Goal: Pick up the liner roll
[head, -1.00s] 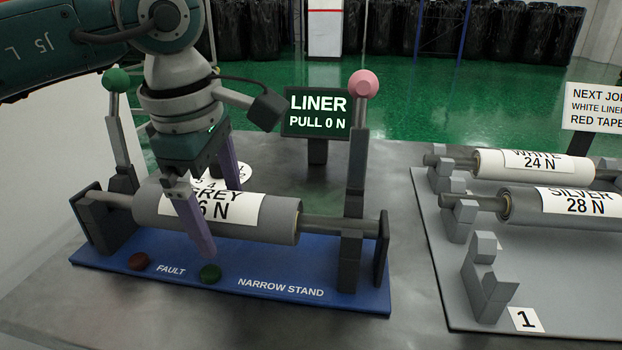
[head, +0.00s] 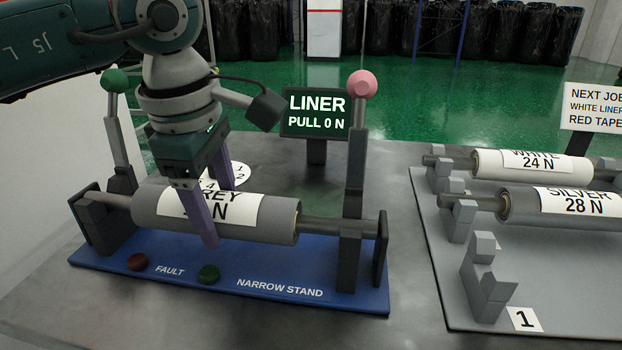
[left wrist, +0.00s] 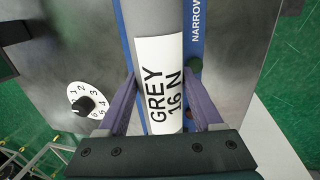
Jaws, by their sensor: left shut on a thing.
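The liner roll is a grey roll (head: 270,218) with a white label; the left wrist view (left wrist: 150,18) shows the label reading GREY 16 N. It lies on a shaft across the blue narrow stand (head: 330,289), both shaft ends in the stand's uprights. My left gripper (head: 217,210) reaches down from above, its purple fingers on either side of the roll. It is shut on the roll around the label, left of the roll's middle in the head view. In the left wrist view the fingers (left wrist: 160,110) flank the label. My right gripper is not in view.
A post with a green knob (head: 115,80) and one with a pink knob (head: 362,84) rise at the stand's ends. A LINER PULL 0 N sign (head: 316,113) stands behind. White (head: 490,164) and silver (head: 522,207) rolls lie on a rack at right. A numbered dial (left wrist: 87,103) sits beside the stand.

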